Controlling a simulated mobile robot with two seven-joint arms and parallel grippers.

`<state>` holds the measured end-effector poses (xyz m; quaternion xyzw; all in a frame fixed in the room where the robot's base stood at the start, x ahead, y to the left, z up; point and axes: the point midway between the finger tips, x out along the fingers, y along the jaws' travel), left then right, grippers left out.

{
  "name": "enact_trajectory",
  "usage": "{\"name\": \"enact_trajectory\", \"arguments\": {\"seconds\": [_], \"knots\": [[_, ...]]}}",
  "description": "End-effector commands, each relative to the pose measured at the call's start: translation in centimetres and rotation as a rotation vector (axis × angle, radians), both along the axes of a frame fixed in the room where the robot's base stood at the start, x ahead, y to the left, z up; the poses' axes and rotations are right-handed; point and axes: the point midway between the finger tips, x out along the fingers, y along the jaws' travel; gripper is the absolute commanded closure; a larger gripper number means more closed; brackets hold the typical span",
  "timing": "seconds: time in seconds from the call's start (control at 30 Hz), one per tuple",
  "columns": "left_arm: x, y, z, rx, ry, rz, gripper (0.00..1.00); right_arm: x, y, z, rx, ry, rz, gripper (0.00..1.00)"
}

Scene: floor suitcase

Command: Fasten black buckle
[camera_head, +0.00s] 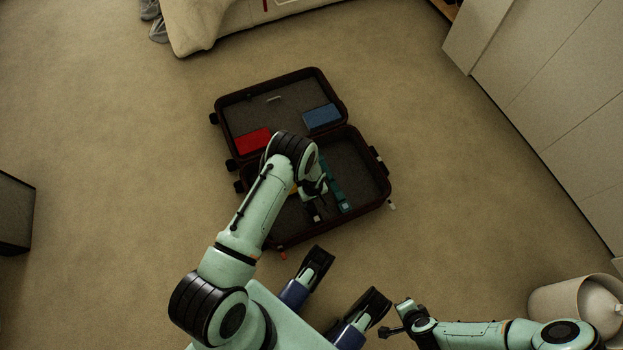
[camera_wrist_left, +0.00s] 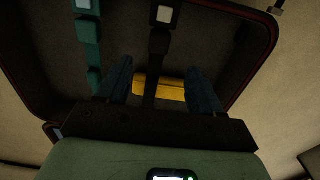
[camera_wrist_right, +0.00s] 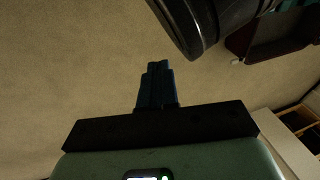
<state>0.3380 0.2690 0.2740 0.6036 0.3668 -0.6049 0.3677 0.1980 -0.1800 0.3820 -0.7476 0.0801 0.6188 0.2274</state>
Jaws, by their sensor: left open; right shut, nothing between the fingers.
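A black strap with its buckle (camera_wrist_left: 159,42) lies in the open suitcase (camera_head: 262,240), in its near half. A short part of the black strap (camera_head: 314,213) shows in the head view below my left gripper (camera_head: 318,191). In the left wrist view my left gripper (camera_wrist_left: 160,88) is open, and the black strap runs between its two fingers in the picture. I cannot tell whether they touch. A pale end piece (camera_wrist_left: 165,14) shows on the black strap. My right gripper (camera_wrist_right: 157,68) is shut and empty over bare floor, away from the suitcase.
A teal strap (camera_head: 334,188) lies beside the black one. A yellow object (camera_wrist_left: 160,89) is partly hidden by the black strap. A red box (camera_head: 252,140) and a blue box (camera_head: 321,116) lie in the far half. Carpet around the suitcase is mostly clear.

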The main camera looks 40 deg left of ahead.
Motion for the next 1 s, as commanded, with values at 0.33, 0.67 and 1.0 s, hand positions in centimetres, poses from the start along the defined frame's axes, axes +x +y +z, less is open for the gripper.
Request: {"name": "enact_trajectory", "arguments": {"seconds": [0.33, 0.67, 1.0], "knots": [[0.0, 0.0, 2.3, 0.0, 0.001, 0.0, 0.34, 1.5, 0.3, 1.4, -0.002, -0.052, 0.002, 1.0], [0.5, 0.8, 1.3, -0.007, 0.024, 0.006, 0.89, 0.9, 0.2, 0.7, -0.001, -0.031, 0.002, 1.0], [3.3, 6.3, -1.5, -0.212, 0.166, 0.024, 1.0, -4.2, -0.6, -4.0, 0.007, 0.142, -0.01, 1.0]]}}
